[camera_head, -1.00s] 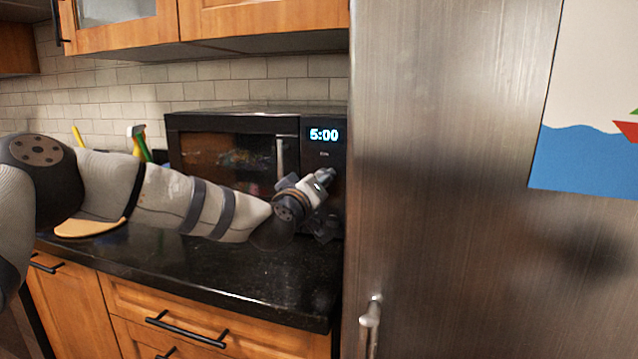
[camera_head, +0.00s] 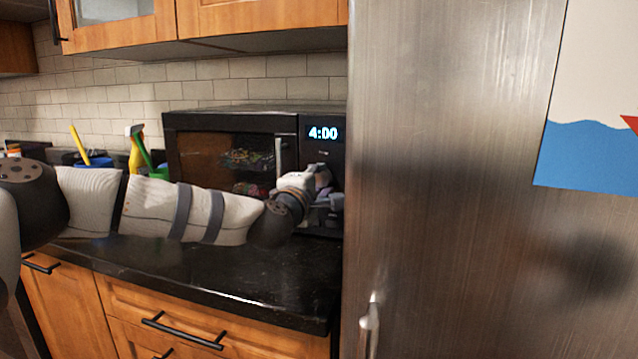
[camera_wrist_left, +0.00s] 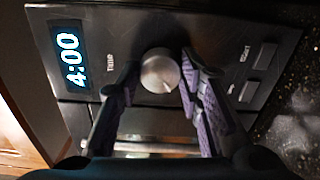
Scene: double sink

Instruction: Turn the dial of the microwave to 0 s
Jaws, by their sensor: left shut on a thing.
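The black microwave (camera_head: 228,121) stands on the counter, and its display reads 4:00 in the head view. In the left wrist view the display (camera_wrist_left: 71,55) also reads 4:00. The round silver dial (camera_wrist_left: 160,72) sits beside the word "TIME". My left gripper (camera_wrist_left: 157,80) has one finger on each side of the dial and is shut on it. In the head view my left gripper (camera_head: 330,198) is at the microwave's control panel, and the dial is hidden behind it. My right gripper is not in view.
A steel fridge (camera_head: 440,220) stands close on the right of the microwave. Wooden cabinets (camera_head: 262,18) hang above. Spray bottles (camera_head: 136,150) stand at the back left. The black counter (camera_head: 200,268) in front is clear.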

